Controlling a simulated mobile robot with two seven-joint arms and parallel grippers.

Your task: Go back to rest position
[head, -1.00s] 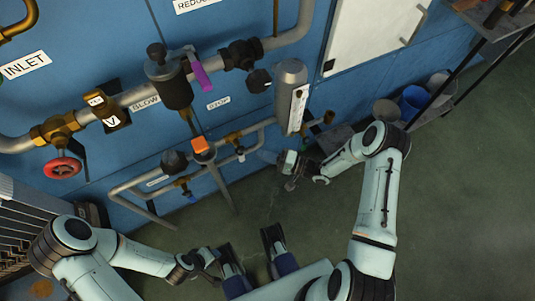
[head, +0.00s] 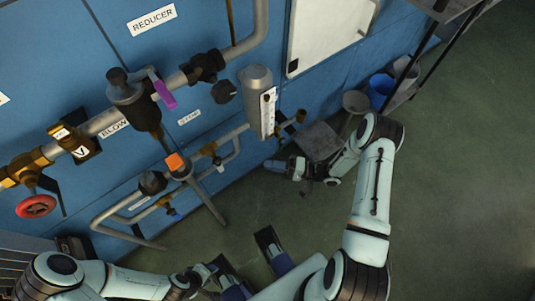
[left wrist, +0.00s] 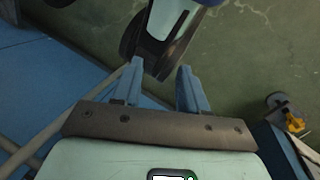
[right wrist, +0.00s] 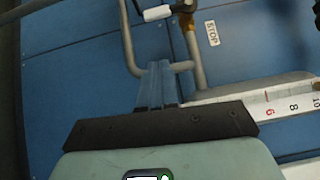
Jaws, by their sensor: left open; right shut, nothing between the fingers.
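My right gripper (head: 273,164) is beside the lower pipework, below the gauge cylinder, at the end of my bent right arm. In the right wrist view its fingers (right wrist: 156,72) are pressed together with nothing between them, in front of a pipe and the blue wall. My left gripper (head: 213,270) is low in the head view, beside my own base, and partly hard to make out. In the left wrist view its two fingers (left wrist: 160,68) are apart and empty, with a dark-and-blue part of my base just beyond the tips.
The blue wall carries pipes, a purple-handled valve (head: 164,94), a red handwheel (head: 36,206), an orange-topped valve (head: 175,161) and a gauge cylinder (head: 257,100). A blue bucket (head: 380,90) stands by a shelf (head: 440,8). The green floor (head: 460,190) at right is clear.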

